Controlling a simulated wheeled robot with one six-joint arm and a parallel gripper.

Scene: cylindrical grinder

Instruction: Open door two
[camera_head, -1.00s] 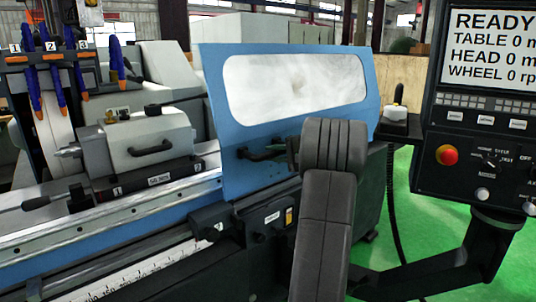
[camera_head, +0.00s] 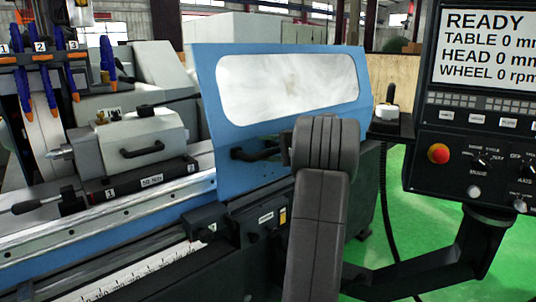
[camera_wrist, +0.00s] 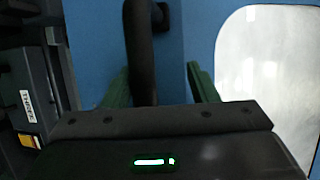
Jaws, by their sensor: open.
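The blue door (camera_head: 225,180) with a large pale window (camera_head: 288,88) stands at the middle of the head view. Its black bar handle (camera_head: 262,152) is on the lower left part of the door, partly hidden by my arm. I cannot read a number on this door. In the wrist view the handle (camera_wrist: 140,48) runs down from the top edge over the blue panel. My gripper (camera_wrist: 160,84) is open, with one green finger on each side of the handle bar. The handle's lower end is hidden behind the gripper body. I cannot tell whether the fingers touch it.
The grey machine head (camera_head: 140,138) with its own handle is left of the door. The control panel (camera_head: 475,150) on its bracket is at the right. Green floor is open at the right.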

